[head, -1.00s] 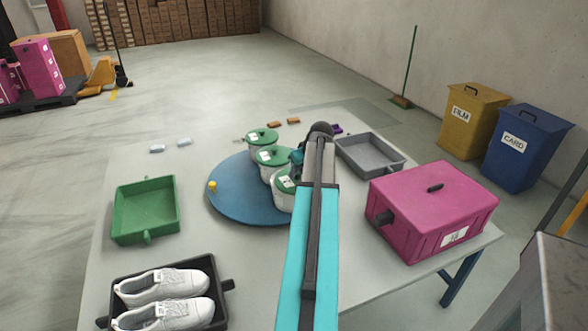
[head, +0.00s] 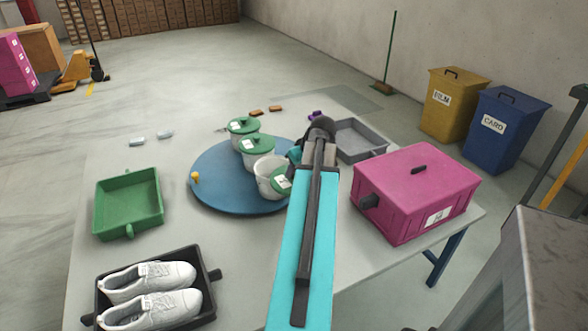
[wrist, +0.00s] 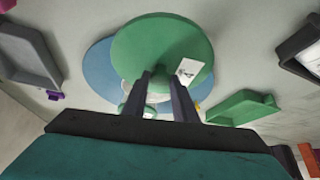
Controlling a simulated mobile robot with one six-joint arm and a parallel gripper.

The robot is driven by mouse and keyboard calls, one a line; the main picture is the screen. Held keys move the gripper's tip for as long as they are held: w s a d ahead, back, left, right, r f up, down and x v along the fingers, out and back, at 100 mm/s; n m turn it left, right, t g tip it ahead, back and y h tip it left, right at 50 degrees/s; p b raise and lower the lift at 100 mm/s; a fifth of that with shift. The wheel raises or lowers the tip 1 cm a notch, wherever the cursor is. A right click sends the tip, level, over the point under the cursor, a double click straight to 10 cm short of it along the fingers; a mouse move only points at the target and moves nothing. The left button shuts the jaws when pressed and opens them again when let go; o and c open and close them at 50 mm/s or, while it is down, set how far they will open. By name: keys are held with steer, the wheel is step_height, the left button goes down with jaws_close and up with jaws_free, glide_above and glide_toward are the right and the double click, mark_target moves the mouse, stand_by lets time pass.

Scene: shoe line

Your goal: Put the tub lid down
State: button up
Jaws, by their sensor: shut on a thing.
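The green tub lid (head: 282,182) with a white label is in my gripper (wrist: 162,74), which is shut on it. The lid (wrist: 150,40) fills the upper middle of the wrist view. In the head view it is beside the rim of the nearest white tub (head: 264,184), to the right and nearer me, partly hidden by my arm. That tub is open and stands on the blue round turntable (head: 215,187). Two other white tubs behind it wear green lids (head: 257,143) (head: 242,125). My fingertips are mostly hidden in the head view.
A grey tray (head: 372,151) and a pink lidded box (head: 410,205) are on the right of the table. A green tray (head: 128,228) and a black tray (head: 205,300) with white shoes (head: 150,295) are on the left. Bare table (head: 240,245) lies in front of the turntable.

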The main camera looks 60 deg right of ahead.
stand_by(0.5)
steer(key=w+a+r+n+y, duration=0.1)
steer(key=w+a+r, duration=0.1)
steer(key=w+a, duration=1.05)
steer(key=w+a+r+n, duration=0.2)
steer(key=w+a+r, duration=0.1)
steer(key=w+a, duration=0.95)
steer(key=w+a+r, duration=0.1)
steer(key=w+a, duration=0.2)
steer(key=a, duration=0.9)
steer(key=w+a+r+n+y, duration=0.1)
steer(key=w+a+r, duration=0.1)
steer(key=a, duration=0.9)
steer(key=w+a+r+n, duration=0.1)
steer(key=w+a, duration=0.3)
steer(key=a, duration=0.8)
steer(key=shift+w+a+r+t+y, duration=0.3)
steer(key=shift+w+a+r, duration=0.1)
steer(key=shift+r, duration=0.35)
steer(key=shift+d, duration=0.2)
